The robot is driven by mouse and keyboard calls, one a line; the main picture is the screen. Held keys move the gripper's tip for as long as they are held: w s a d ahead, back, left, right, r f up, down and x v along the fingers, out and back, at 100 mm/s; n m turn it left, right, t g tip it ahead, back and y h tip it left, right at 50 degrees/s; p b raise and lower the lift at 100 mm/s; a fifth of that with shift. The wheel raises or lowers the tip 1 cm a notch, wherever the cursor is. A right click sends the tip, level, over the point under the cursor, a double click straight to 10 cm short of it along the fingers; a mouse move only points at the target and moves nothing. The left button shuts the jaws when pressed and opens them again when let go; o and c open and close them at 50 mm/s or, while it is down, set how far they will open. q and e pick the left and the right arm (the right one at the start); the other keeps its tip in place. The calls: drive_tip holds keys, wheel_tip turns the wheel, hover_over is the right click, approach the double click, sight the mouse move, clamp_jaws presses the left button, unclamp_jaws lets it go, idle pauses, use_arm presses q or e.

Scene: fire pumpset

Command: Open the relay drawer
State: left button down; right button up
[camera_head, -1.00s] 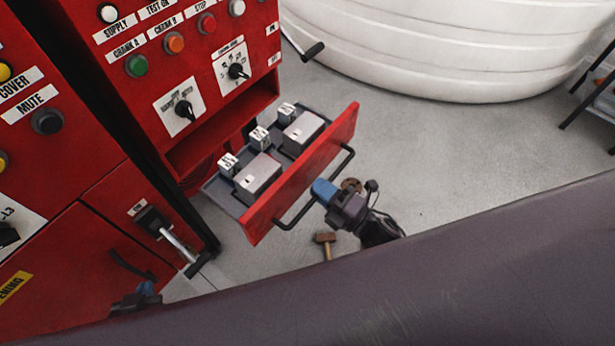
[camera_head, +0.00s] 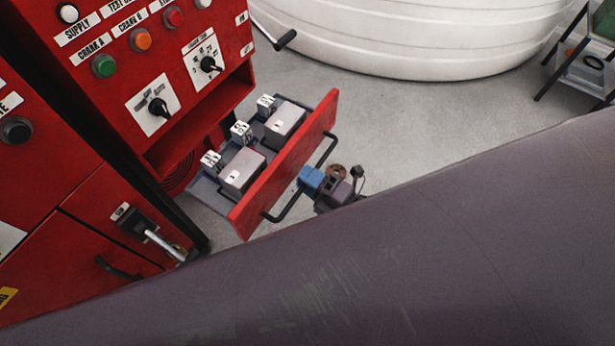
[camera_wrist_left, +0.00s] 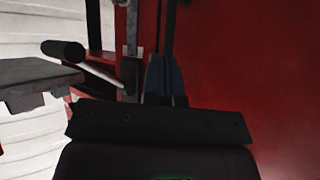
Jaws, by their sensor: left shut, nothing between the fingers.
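The relay drawer (camera_head: 293,160) stands pulled out of the red cabinet, with grey relay boxes (camera_head: 243,168) and small labelled white blocks inside. Its black bar handle (camera_head: 278,213) runs along the outer side of the red front. My right gripper (camera_head: 312,179), with blue fingertips, is at the middle of the handle and overlaps it in the picture. Whether its fingers grip the bar cannot be told. My left gripper (camera_wrist_left: 165,77) shows only in the left wrist view, shut and empty, close to a red panel. Its contact with the panel is unclear.
The control panel (camera_head: 160,60) has buttons and rotary switches. A lever (camera_head: 165,245) sticks out of the lower cabinet on the left. A large white tank (camera_head: 420,40) stands behind, and a dark rack (camera_head: 580,65) stands at the right. Grey floor (camera_head: 430,115) beyond the drawer is clear.

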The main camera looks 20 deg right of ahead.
drive_tip(key=b+v, duration=0.1)
drive_tip(key=v, duration=0.9)
drive_tip(key=shift+s+d, duration=0.25)
drive_tip(key=shift+s, duration=0.05)
drive_tip(key=shift+f, duration=0.1)
